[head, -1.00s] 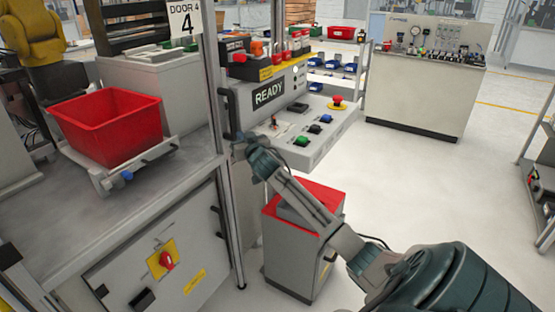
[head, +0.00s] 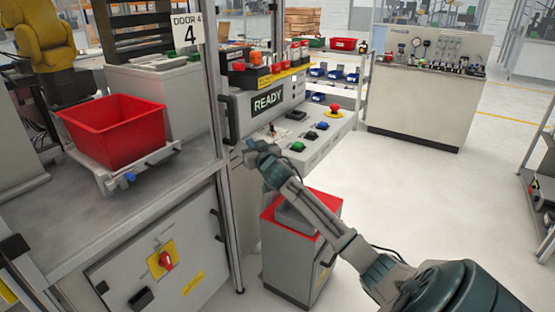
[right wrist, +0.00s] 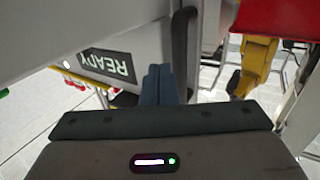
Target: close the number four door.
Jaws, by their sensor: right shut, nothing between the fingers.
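The "DOOR 4" sign (head: 188,30) hangs at the top of a grey metal upright of the machine cell. A vertical black handle (head: 227,118) is beside the upright, left of the READY panel. My right gripper (head: 249,148) is just right of and below the handle's lower end. In the right wrist view its fingers (right wrist: 158,84) are shut together and empty, beside the dark handle (right wrist: 184,50). Whether they touch it I cannot tell. The door panel itself is hard to make out; the red bin inside the cell shows plainly. My left gripper is not in view.
The control console with the READY sign (head: 268,99) and coloured buttons stands close behind my right gripper. A grey cabinet with a red top (head: 285,262) is below my forearm. The red bin (head: 112,130) sits inside the cell. Open floor lies to the right.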

